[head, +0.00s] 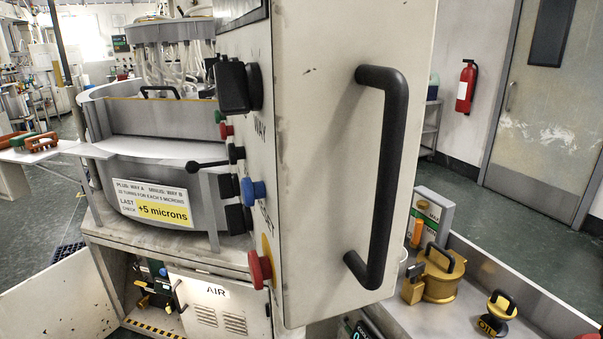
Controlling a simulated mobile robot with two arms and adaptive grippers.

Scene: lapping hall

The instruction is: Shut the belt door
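No door in the head view carries a readable "belt" label. A pale panel (52,304) at the lower left stands swung out from the machine base, beside an open compartment (148,286) with dark, green and brass parts and a yellow-black striped sill. This may be the belt door, but I cannot tell for sure. Right of the opening is a white door marked AIR (222,303), with vents and a small dark handle; it looks roughly closed. Neither of my grippers shows.
A tall cream control cabinet (330,150) with a long black handle (391,180) and coloured buttons fills the middle, close to me. Right is a bench tray (450,318) with a brass pot (443,280) and an oil can (497,312). Floor (40,205) is open at left.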

